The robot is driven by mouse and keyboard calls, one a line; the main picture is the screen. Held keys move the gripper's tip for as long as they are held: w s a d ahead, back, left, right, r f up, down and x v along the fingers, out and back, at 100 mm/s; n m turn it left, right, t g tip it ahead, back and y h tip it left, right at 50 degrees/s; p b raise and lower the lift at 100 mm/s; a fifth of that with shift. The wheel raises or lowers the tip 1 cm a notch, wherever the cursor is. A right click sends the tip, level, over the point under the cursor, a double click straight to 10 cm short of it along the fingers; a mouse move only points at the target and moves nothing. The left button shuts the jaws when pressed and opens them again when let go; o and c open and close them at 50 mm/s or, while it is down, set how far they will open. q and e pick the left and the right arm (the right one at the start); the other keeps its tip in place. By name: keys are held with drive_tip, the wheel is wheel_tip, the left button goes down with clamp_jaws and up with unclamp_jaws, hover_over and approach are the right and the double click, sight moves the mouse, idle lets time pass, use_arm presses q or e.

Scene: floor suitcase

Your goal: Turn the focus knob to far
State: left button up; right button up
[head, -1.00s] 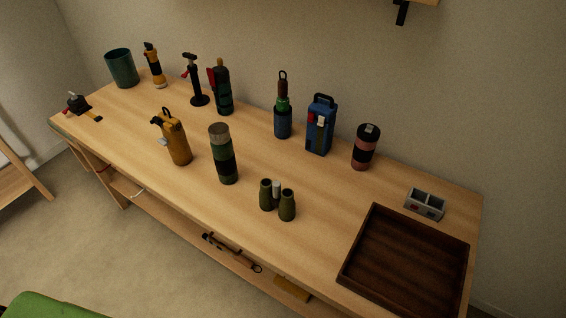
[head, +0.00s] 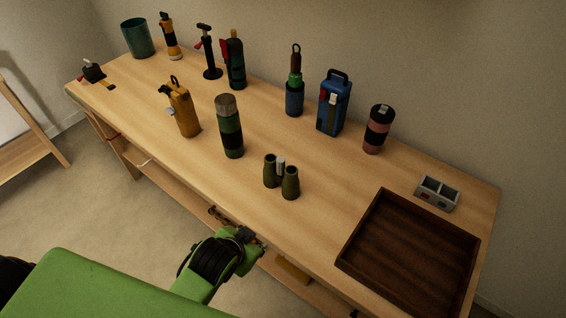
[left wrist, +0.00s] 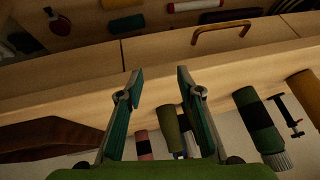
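The olive-green binoculars (head: 269,172) stand on the table near its front edge, with the pale focus knob (head: 281,167) between the two barrels. I cannot read the knob's setting. My left gripper (head: 256,241) is in front of the table's front edge, apart from the binoculars. In the left wrist view the left gripper (left wrist: 158,80) has its two fingers spread with nothing between the tips. The binoculars (left wrist: 170,127) show behind the fingers there, partly hidden. My right gripper is not in view.
A dark wooden tray (head: 354,264) lies to the right of the binoculars, and a green flask (head: 230,135) stands to their left. A yellow canister (head: 183,112) and several bottles stand further back. Below is a shelf with several things and a handle (left wrist: 222,36).

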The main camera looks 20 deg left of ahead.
use_arm(q)
drive_tip(key=w+d+r+m+t+h, duration=0.2)
drive_tip(key=w+d+r+m+t, duration=0.35)
drive_tip(key=w+r, duration=0.55)
drive_tip(key=w+d+r+m+t+h, duration=0.3)
drive_tip(key=w+d+r+m+t, duration=0.3)
drive_tip(key=w+r, duration=0.5)
drive_tip(key=s+d+r+m+g+h, duration=0.2)
drive_tip(key=d+r+m+h, duration=0.4)
drive_tip(key=d+r+m, duration=0.15)
drive_tip(key=s+d+r+m+g+h, duration=0.2)
drive_tip(key=d+r+m+g+h, duration=0.1)
drive_tip(key=d+r+m+h, duration=0.5)
drive_tip(key=s+d+f+m+g, duration=0.3)
drive_tip(key=s+d+m+g, duration=0.35)
drive_tip(key=m, duration=0.65)
drive_tip(key=m+g+y, duration=0.7)
drive_tip(key=m+y, duration=0.6)
drive_tip(key=y, duration=0.6)
approach(280, 159)
wheel_tip(280, 159, down, 11)
drive_tip(key=p, duration=0.3)
drive_tip(key=shift+s+f, duration=0.1)
drive_tip(key=shift+f, duration=0.05)
